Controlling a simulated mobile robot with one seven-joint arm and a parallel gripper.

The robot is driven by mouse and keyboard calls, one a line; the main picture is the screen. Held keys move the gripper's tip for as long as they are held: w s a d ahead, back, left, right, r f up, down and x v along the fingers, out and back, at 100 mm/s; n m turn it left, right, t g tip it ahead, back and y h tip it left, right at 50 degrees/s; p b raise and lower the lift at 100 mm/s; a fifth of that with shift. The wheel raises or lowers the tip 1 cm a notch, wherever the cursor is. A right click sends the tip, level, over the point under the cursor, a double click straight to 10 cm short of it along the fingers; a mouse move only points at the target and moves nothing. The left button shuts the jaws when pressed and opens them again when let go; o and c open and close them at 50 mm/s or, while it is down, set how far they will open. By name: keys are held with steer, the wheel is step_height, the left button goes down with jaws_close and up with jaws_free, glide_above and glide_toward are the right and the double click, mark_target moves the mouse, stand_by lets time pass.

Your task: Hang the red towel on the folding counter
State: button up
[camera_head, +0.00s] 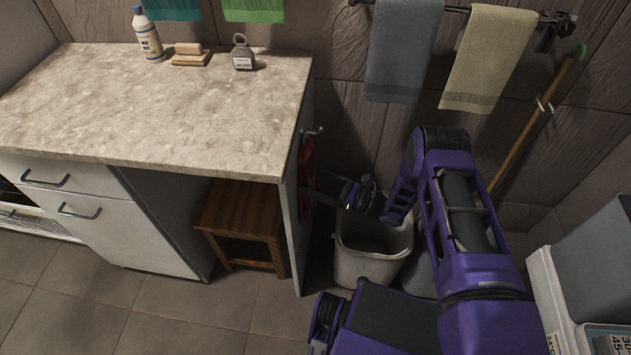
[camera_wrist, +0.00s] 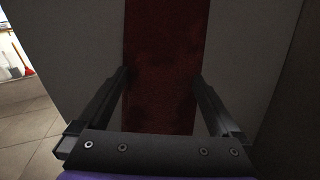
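The red towel (camera_head: 308,172) hangs down the right end panel of the counter (camera_head: 200,105), below a small metal hook (camera_head: 313,132). I see it nearly edge-on in the head view, partly behind my gripper (camera_head: 310,192). In the wrist view the towel (camera_wrist: 160,50) is a dark red vertical strip against the pale panel. My gripper (camera_wrist: 160,78) is open there, with one finger at each side of the strip. It holds nothing that I can see. Whether the fingertips touch the towel or the panel is unclear.
A pale bin (camera_head: 365,262) stands below my gripper. A wooden stool (camera_head: 240,212) is under the counter. A grey towel (camera_head: 402,50) and a beige towel (camera_head: 488,60) hang on a wall rail. A bottle (camera_head: 148,35), sponges (camera_head: 190,58) and a grey tagged item (camera_head: 243,57) stand on the counter.

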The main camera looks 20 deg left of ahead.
steer(key=d+f, duration=0.1)
steer(key=d, duration=1.6)
steer(key=shift+s+d+p, duration=0.15)
steer(key=shift+s+p, duration=0.2)
steer(key=shift+s, duration=0.05)
